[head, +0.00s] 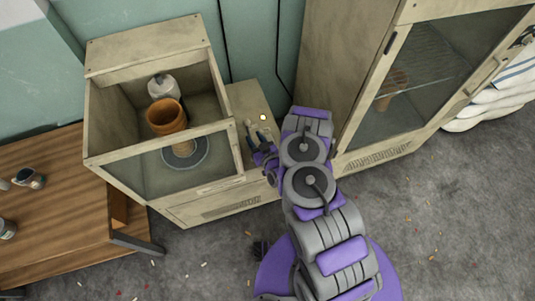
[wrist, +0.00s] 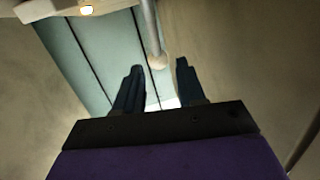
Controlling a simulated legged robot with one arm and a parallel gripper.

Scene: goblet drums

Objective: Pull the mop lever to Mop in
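A grey rod with a rounded knob (wrist: 157,61), which looks like the lever, comes down from the top of the wrist view. Its knob lies between the two fingertips in the picture, with visible gaps at the sides. My gripper (wrist: 157,75) is open, its two dark fingers apart and nothing clamped. In the head view my gripper (head: 262,150) is at the small control ledge (head: 243,97) right of the glass-fronted box. A pale upright piece (head: 250,124), possibly the lever, shows there beside a small glowing light (head: 263,117). No Mop label is readable.
The glass-fronted box (head: 150,47) holds a clay pot (head: 167,117) above a round wheel (head: 190,153). A tall glass-door cabinet (head: 352,60) stands close right of my arm. A wooden table (head: 55,210) is at left. Grey floor with scattered bits is open in front.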

